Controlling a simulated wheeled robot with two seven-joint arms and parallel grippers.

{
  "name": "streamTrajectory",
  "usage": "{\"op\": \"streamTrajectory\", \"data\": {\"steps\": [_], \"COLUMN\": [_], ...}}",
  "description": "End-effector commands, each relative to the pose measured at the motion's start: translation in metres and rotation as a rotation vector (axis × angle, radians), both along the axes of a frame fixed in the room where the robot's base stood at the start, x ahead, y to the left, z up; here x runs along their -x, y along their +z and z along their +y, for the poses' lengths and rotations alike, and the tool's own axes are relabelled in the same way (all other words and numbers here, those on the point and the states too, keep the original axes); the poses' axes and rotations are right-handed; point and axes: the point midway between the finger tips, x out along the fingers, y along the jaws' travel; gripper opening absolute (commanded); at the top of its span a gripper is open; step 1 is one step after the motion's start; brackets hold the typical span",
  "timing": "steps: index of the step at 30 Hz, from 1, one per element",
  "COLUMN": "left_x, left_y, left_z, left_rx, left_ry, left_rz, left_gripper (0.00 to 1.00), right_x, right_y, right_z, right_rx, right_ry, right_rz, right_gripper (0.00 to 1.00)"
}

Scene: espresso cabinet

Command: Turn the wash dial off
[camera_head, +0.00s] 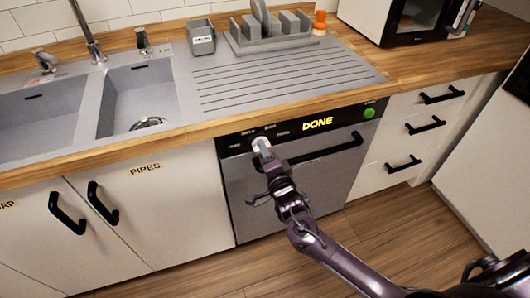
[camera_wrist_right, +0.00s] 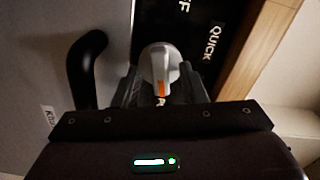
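The wash dial (camera_head: 261,145) is a pale knob on the dark control strip of the dishwasher (camera_head: 325,166). In the right wrist view the dial (camera_wrist_right: 159,65) shows a raised grip with an orange mark at its lower end, toward my gripper. Parts of the labels "FF" and "QUICK" show above it. My right gripper (camera_head: 264,152) is at the dial. In the wrist view its fingers (camera_wrist_right: 160,88) stand on either side of the knob, apart from its narrow grip; contact with the knob's rim is unclear. My left gripper is out of view.
The dishwasher's black bar handle (camera_head: 327,149) runs right of the dial, near my gripper. A lit "DONE" sign (camera_head: 317,124) and a green button (camera_head: 369,113) are on the strip. Sink (camera_head: 140,95) and counter edge (camera_head: 190,134) lie above. Open floor (camera_head: 390,235) is below.

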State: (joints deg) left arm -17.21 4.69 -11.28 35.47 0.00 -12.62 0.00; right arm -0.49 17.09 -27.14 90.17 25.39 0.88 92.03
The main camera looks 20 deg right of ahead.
Motion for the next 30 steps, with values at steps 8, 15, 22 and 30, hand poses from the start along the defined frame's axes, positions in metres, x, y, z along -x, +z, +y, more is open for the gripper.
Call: {"op": "streamTrajectory", "data": {"steps": [8, 15, 22, 30], "left_x": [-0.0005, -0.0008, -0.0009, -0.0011], "left_y": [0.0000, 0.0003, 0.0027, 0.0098], "left_z": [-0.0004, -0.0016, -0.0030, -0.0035], "left_rx": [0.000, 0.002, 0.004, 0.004], "left_ry": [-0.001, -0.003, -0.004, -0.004], "left_rz": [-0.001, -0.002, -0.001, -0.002], "left_gripper": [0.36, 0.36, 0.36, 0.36], "right_x": [0.0003, 0.0004, 0.0005, 0.0004], "right_y": [0.0001, 0.0000, 0.0003, 0.0015], "right_z": [0.0000, -0.0001, 0.0000, -0.0003], "right_rx": [0.000, 0.003, 0.055, 0.234], "right_ry": [0.000, 0.000, 0.000, -0.002], "right_rz": [0.000, 0.000, -0.001, -0.008], "right_gripper": [0.09, 0.00, 0.00, 0.00]}}
